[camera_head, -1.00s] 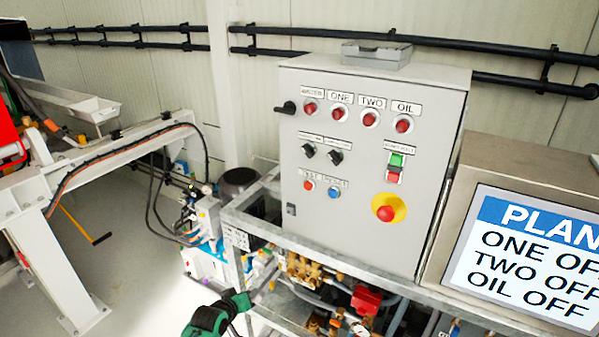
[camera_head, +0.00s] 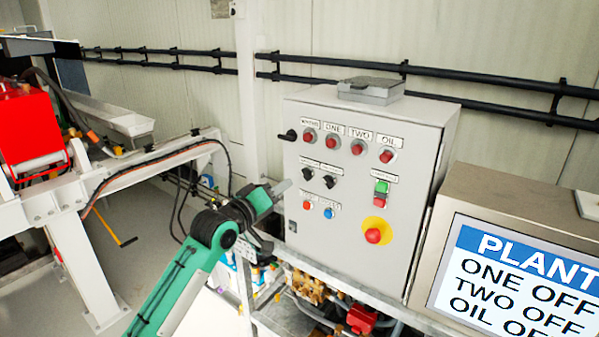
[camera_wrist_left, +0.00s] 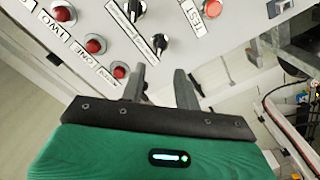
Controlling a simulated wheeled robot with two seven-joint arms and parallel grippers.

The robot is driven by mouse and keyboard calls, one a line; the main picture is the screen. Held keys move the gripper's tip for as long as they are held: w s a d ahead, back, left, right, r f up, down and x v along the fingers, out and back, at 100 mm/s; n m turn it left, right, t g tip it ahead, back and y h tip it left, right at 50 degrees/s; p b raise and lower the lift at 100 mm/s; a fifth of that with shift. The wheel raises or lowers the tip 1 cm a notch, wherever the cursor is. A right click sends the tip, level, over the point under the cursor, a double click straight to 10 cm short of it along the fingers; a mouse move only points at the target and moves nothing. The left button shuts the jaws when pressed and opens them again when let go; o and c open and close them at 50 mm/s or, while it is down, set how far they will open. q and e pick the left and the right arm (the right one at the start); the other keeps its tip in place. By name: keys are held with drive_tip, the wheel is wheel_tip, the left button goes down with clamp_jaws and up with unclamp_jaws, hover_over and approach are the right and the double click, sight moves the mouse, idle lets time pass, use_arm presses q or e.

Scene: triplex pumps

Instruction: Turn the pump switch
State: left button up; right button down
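Two black rotary switches sit on the grey control panel (camera_head: 345,225), under the row of red lamps: a left one (camera_head: 308,175) and a right one (camera_head: 329,181). Their labels are too small to read surely. In the left wrist view the panel is turned around; the left switch (camera_wrist_left: 158,43) is nearer the fingers and the right switch (camera_wrist_left: 134,10) is farther. My green left gripper (camera_head: 283,187) is in front of the panel's left edge, left of the switches. In the wrist view the left gripper (camera_wrist_left: 159,78) has its fingers apart, with nothing between them. My right gripper is not visible.
A red emergency button (camera_head: 373,236) on a yellow disc and a green-red push button (camera_head: 380,193) are on the panel's right. A black door handle (camera_head: 288,135) juts out at the panel's upper left. A screen (camera_head: 520,275) stands at right. Pipework (camera_head: 310,285) lies below.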

sight(303, 175)
use_arm(q)
drive_tip(key=p+x, duration=0.3)
drive_tip(key=x, duration=0.4)
drive_tip(key=shift+w+d, duration=0.6)
drive_tip(key=shift+w, duration=0.05)
clamp_jaws()
